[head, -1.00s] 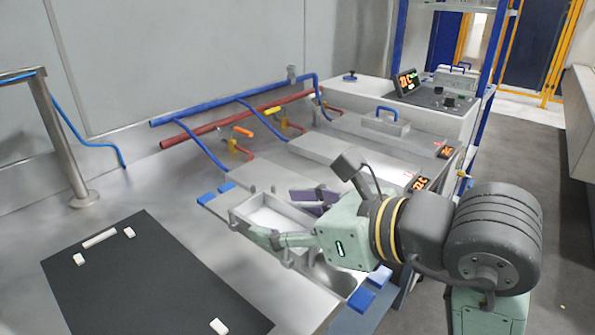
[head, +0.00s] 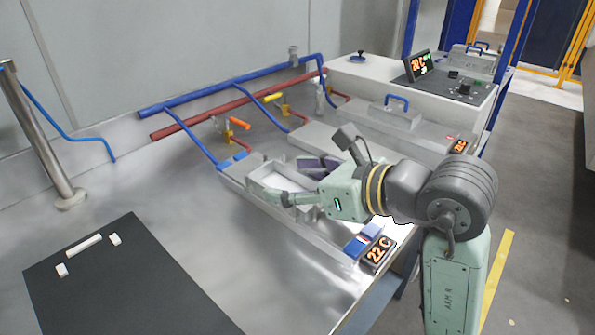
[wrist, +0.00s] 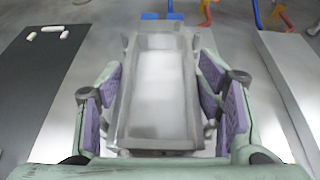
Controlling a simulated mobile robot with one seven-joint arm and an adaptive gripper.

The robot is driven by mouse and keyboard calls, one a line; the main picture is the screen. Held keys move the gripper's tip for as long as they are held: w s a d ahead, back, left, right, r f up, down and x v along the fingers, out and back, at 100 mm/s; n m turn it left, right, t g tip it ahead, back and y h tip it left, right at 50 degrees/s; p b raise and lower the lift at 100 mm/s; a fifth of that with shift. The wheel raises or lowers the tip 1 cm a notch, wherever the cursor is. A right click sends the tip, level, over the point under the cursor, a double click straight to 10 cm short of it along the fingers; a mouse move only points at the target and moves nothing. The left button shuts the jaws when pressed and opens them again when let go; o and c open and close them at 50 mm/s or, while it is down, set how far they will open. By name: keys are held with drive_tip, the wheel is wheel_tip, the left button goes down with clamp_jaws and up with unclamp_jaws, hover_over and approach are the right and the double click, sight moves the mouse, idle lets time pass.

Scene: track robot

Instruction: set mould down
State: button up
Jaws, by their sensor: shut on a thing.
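The mould (head: 262,192) is a grey, open rectangular pan with a pale inside. It also shows in the wrist view (wrist: 158,142), level and lengthwise between the fingers. My gripper (head: 300,181) is shut on it; its purple pads (wrist: 161,105) lie along both long sides. The mould is over a long metal bath (head: 318,238) with blue corner blocks. I cannot tell whether the mould's underside touches the bath or hangs just above it.
A display reading 22 C (head: 378,253) sits at the bath's near end. A dark mat (head: 125,285) with white pieces lies left. Blue (head: 205,102) and red pipes with valves run behind. A lidded bath (head: 400,122) stands to the right. Bare metal table separates mat and bath.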

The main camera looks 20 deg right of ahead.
sight(298, 178)
drive_tip(key=w, duration=0.1)
drive_tip(key=w+d, duration=0.1)
drive_tip(key=w, duration=0.1)
drive_tip(key=w+p, duration=0.1)
drive_tip(key=w, duration=0.1)
drive_tip(key=shift+w+d+f, duration=0.1)
drive_tip(key=shift+d, duration=0.2)
drive_tip(key=shift+w+d+f, duration=0.15)
drive_tip(key=shift+w, duration=0.3)
drive_tip(key=shift+f+p, duration=0.6)
drive_tip(key=shift+f, duration=1.15)
drive_tip(key=shift+f, duration=0.15)
drive_tip(key=o, duration=1.7)
